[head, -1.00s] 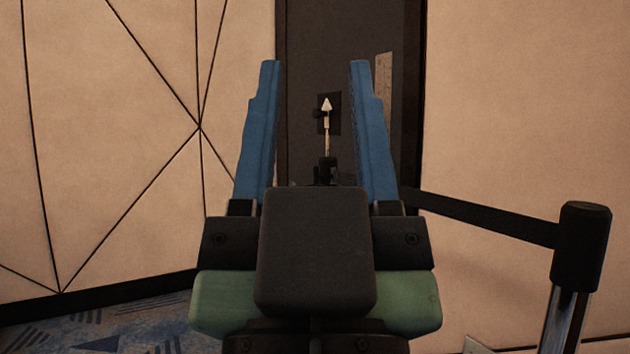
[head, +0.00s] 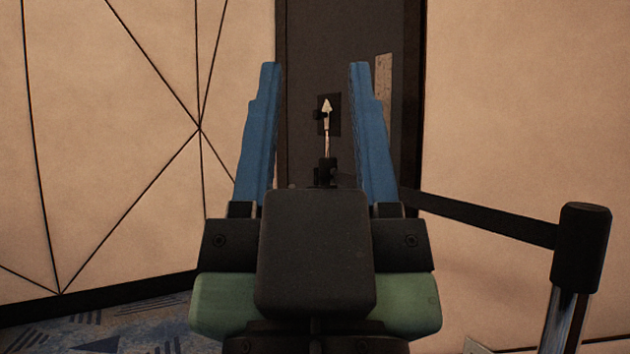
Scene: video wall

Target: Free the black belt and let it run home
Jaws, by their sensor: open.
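The black belt (head: 490,219) stretches from the head of a retractable-belt post (head: 582,246) at the right, leftward and slightly up, until it passes behind my gripper. Its far end is hidden by my gripper. My gripper (head: 314,64) is in the centre of the head view, its two blue fingers apart and pointing up and away. Nothing is seen held between them. In the gap, farther off, a small black fitting (head: 326,172) shows with a pale pointed piece (head: 327,108) above it. I cannot tell whether the belt joins that fitting.
A dark doorway panel (head: 306,40) with a small dark plate stands behind the gripper. Beige padded walls flank it on the left (head: 90,130) and right (head: 520,90). Blue patterned carpet (head: 130,325) shows at the lower left, with no object seen on it.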

